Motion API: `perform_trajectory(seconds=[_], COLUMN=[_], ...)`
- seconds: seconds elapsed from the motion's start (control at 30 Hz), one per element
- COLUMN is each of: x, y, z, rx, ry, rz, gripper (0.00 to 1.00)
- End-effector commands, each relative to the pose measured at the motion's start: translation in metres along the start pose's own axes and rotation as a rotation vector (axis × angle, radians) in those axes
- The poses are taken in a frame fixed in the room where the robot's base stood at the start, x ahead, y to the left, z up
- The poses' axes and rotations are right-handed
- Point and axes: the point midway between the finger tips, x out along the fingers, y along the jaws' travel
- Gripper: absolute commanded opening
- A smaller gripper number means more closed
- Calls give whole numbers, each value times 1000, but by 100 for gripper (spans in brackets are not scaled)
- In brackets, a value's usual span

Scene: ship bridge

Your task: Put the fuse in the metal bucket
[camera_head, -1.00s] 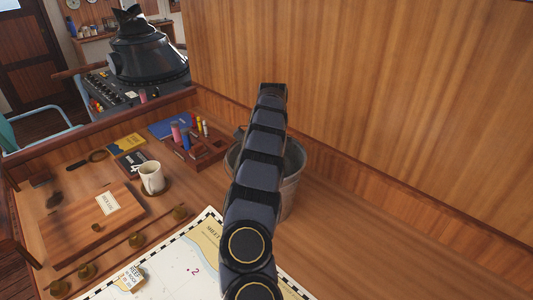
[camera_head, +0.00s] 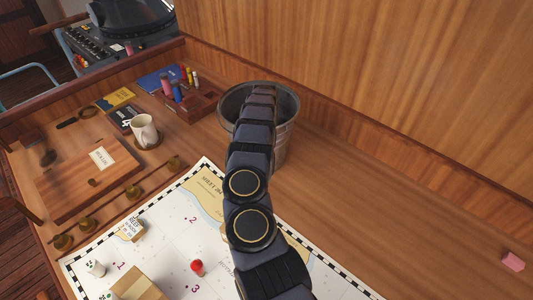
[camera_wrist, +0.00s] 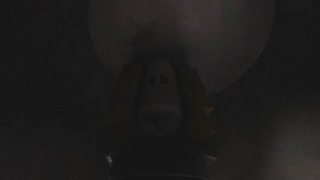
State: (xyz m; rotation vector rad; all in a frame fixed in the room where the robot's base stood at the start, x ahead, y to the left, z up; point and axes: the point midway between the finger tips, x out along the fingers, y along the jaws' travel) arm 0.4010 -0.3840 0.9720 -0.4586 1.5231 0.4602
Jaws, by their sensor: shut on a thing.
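The metal bucket (camera_head: 283,140) stands upright on the wooden desk against the back panelling. My arm reaches over its near rim, and the arm's end hides much of the mouth. My gripper is hidden in the head view, apparently down inside the bucket. In the very dark wrist view, my gripper (camera_wrist: 160,95) is shut on a pale, rounded fuse (camera_wrist: 160,98) with faint markings. A round, lighter surface lies beyond it, apparently the bucket's bottom. I cannot tell whether the fuse touches it.
A chart (camera_head: 175,245) covers the desk's front, with a red-topped piece (camera_head: 197,267) and a box (camera_head: 138,284) on it. A white mug (camera_head: 143,130) and a wooden rack (camera_head: 192,104) stand left of the bucket. The desk right of the bucket is mostly clear, with a pink block (camera_head: 513,261).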

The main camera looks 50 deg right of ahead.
Motion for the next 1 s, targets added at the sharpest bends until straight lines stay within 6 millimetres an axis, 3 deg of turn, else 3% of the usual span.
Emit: perform_trajectory(seconds=[0.37,0.4,0.43,0.47,0.83,1.0], x=[8,9,8,8,5,-20], y=[0,0,0,0,0,-2], z=[0,0,0,0,0,1], rx=[-1,0,0,0,0,0], ry=[0,0,0,0,-1,-4], rz=[-1,-1,-1,-1,-1,-9], gripper=[0,34,46,52,52,52])
